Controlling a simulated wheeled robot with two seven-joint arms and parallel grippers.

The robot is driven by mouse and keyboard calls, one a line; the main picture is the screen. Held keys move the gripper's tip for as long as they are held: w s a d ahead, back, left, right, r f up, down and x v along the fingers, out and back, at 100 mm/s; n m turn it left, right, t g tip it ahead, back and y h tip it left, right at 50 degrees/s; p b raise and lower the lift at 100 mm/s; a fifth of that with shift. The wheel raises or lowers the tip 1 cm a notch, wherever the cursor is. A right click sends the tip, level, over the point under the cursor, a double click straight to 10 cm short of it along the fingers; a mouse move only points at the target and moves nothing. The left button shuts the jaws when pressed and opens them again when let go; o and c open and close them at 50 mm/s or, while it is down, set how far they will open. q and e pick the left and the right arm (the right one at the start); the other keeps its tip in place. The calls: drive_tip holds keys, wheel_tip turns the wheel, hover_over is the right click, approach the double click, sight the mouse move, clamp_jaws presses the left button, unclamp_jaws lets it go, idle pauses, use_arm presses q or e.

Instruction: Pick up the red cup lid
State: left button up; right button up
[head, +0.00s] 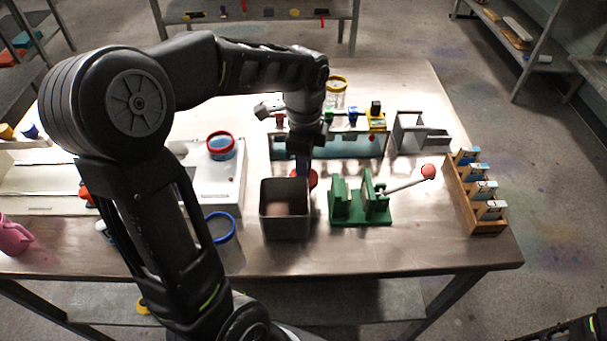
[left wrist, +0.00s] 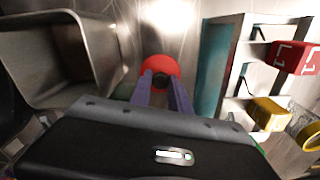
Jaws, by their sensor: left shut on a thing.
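The red cup lid (head: 313,179) shows as a small red patch just right of the square metal bin, partly hidden by my left gripper (head: 305,163). In the left wrist view the lid (left wrist: 159,65) is a round red disc with a dark knob at its middle. My left gripper's two purple-grey fingers (left wrist: 162,86) are shut on that knob. I cannot tell whether the lid touches the table. My right gripper is not in view; only a dark piece of my right arm shows at the bottom right corner.
The grey square bin (head: 286,236) stands close left of the gripper. A green stand (head: 360,207) with a red-balled lever is to the right. A long teal-fronted rack (head: 345,145) lies behind. A blue-rimmed jar (head: 222,240) stands at the front; a wooden card rack (head: 478,205) is at the right.

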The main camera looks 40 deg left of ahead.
use_arm(q)
drive_tip(key=shift+r, duration=0.15)
clamp_jaws()
wheel_tip(320, 180, up, 10)
idle(0.4)
idle(0.4)
